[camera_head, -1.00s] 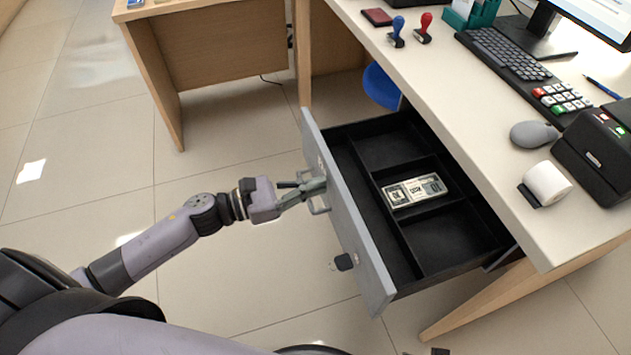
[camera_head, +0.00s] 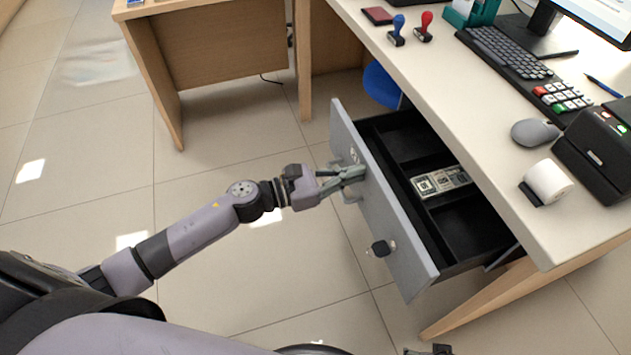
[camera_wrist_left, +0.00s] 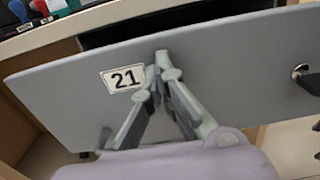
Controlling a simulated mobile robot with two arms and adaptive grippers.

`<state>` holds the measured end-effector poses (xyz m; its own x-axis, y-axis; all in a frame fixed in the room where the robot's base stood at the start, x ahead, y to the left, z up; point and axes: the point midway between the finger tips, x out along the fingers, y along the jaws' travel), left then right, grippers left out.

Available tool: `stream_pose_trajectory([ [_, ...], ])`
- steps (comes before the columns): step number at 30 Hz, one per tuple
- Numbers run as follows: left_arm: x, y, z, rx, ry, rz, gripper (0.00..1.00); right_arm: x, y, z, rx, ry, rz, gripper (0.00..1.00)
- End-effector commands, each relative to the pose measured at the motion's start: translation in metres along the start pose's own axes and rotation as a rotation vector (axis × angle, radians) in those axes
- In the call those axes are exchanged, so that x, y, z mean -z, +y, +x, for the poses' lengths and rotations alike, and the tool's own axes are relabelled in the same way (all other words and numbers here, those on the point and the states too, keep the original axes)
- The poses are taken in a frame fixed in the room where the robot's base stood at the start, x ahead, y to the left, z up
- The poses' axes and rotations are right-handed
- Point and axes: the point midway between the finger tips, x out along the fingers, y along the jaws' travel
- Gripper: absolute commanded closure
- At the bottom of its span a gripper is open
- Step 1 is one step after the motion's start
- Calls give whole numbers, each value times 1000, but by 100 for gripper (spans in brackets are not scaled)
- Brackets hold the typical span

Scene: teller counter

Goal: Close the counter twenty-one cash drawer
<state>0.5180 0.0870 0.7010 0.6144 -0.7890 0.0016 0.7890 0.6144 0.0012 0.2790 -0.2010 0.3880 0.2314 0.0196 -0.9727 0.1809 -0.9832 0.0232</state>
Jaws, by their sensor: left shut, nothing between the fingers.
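The cash drawer (camera_head: 388,215) under the counter is partly open, with its grey front standing out from the desk. Its black tray holds a banded bundle of banknotes (camera_head: 440,181). In the left wrist view the drawer front (camera_wrist_left: 230,75) carries a label reading 21 (camera_wrist_left: 123,79). The left gripper (camera_wrist_left: 162,60) also shows against the front, right of the label. A lock with a key (camera_head: 381,248) sits lower on the front.
The counter top (camera_head: 470,130) above the drawer holds a keyboard (camera_head: 505,62), a mouse (camera_head: 535,132), a paper roll (camera_head: 547,182) and stamps (camera_head: 423,28). A wooden side desk (camera_head: 220,45) stands behind. The tiled floor left of the drawer is clear.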

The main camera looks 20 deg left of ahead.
Motion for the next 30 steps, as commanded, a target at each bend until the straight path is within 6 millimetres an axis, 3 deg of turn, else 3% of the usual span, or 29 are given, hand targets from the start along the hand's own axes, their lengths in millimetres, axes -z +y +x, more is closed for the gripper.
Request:
stream_pose_trajectory([
  [6,-1,0,64,0,-4,2,100,-3,-1,-6,1,-10,2,31],
  [15,1,0,135,1,-1,1,100,14,4,-40,-6,20,5,31],
  [21,1,0,165,0,0,0,100,21,4,-62,-8,31,7,31],
  [30,1,0,182,-1,1,-1,100,25,5,-79,-9,40,8,31],
])
